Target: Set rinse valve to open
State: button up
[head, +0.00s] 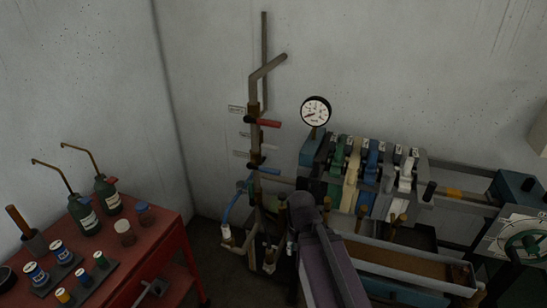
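A vertical brown pipe (254,145) stands against the back wall, with small valves along it. One valve has a red lever (267,123) sticking out to the right. Lower down, a valve has a blue lever (264,171), also pointing right. Small white labels on the wall (237,109) sit left of the pipe, too small to read, so I cannot tell which valve is the rinse valve. My dark arm rises from the bottom in front of the pipe's lower right side. My gripper cannot be made out, and the arm hides part of the lower pipework.
A round gauge (316,111) stands right of the pipe, above a row of coloured clamp-like units (368,165). A brown trough (405,264) lies in front of them. A red cart (168,240) with bottles and cans is at left. A blue hose (236,207) curves beside the lower pipe.

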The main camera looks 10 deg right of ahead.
aim_at(264, 146)
jog(key=k, duration=0.65)
jog(key=u, duration=0.5)
jog(key=i, duration=2)
jog(key=z, duration=0.35)
